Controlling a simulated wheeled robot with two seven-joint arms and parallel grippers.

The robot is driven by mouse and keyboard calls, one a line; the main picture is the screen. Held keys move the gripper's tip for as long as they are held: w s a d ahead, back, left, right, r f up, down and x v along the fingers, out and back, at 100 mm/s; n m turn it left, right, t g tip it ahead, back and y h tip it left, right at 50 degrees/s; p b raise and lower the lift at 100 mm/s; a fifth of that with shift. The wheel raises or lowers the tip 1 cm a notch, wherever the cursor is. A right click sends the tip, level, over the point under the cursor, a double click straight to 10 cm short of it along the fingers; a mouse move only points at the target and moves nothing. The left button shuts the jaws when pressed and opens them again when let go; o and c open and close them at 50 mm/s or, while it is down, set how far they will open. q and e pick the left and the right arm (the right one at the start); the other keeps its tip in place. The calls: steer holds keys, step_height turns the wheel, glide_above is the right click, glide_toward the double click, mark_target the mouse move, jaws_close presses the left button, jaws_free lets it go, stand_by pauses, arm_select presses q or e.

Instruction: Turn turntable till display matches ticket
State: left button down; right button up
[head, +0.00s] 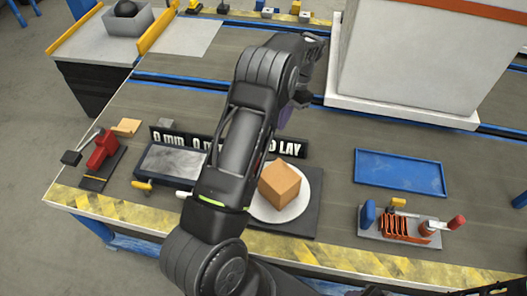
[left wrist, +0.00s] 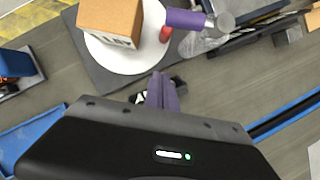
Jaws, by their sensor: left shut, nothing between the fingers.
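The turntable is a white disc (head: 297,207) on a dark square base (head: 312,222); it also shows at the top of the left wrist view (left wrist: 130,60). A tan box (head: 279,186) sits on it, with dark letters on a side seen in the left wrist view (left wrist: 112,18); I cannot read them. A red peg (left wrist: 166,34) and a purple bar with a grey end (left wrist: 186,19) are at the disc's edge. A black display board (head: 290,147) with white letters is partly hidden by my arm. My left gripper (left wrist: 163,90), purple-fingered, is shut and empty, apart from the disc. No ticket is identifiable.
A blue tray (head: 400,174) and a small tool rack (head: 400,228) are at the right. A grey plate in a dark frame (head: 170,163) and a red clamp (head: 102,150) are at the left. A large white block (head: 410,60) stands behind. Bare bench lies between turntable and tray.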

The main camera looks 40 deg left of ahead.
arm_select(q)
steer(key=x, duration=1)
steer(key=s, duration=0.3)
steer(key=shift+s+a+r, duration=0.1)
steer(key=shift+s+a, duration=0.05)
steer(key=shift+a, duration=0.05)
steer(key=shift+s, duration=0.35)
steer(key=shift+s+a+n+h, duration=0.35)
steer(key=shift+s+n, duration=0.3)
steer(key=shift+n, duration=0.15)
steer(key=shift+w, duration=0.1)
